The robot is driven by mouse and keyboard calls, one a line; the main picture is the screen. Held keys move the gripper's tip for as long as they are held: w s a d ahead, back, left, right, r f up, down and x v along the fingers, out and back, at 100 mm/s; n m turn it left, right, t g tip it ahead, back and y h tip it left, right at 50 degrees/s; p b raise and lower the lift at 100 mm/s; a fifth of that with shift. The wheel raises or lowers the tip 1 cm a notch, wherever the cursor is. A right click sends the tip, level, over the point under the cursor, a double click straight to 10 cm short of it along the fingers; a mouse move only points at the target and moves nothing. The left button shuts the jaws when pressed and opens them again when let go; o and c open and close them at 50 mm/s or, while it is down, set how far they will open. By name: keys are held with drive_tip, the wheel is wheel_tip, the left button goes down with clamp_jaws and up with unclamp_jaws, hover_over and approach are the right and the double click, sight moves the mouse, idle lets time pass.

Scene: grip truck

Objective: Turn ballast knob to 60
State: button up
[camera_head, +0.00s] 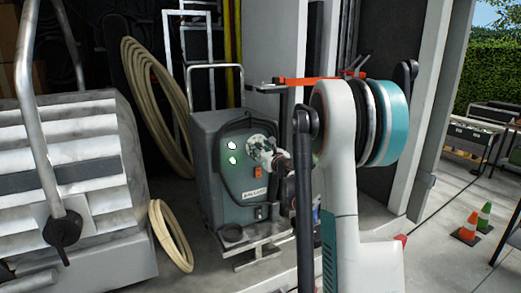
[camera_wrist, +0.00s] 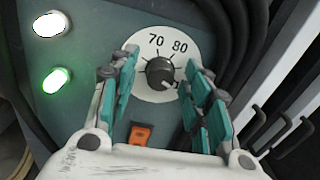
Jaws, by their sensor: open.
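The ballast knob (camera_wrist: 159,72) is black and round on a white dial (camera_wrist: 150,42). The numbers 70 and 80 show above it; other dial numbers are hidden or unreadable. A light mark appears at the knob's lower right, but I cannot tell the exact setting. My gripper (camera_wrist: 163,66) is open, with one teal-padded finger on each side of the knob. I cannot tell whether either finger touches it. In the camera_head view my gripper (camera_head: 270,155) is at the front of the grey ballast box (camera_head: 208,165), partly covering the dial (camera_head: 259,142).
An orange switch (camera_wrist: 140,134) sits below the dial, with a white light (camera_wrist: 50,23) and a green light (camera_wrist: 56,79) to the left. Black cable loops (camera_wrist: 229,40) hang right of the dial. A slatted grey unit (camera_head: 90,150) stands left of the box.

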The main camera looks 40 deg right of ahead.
clamp_jaws()
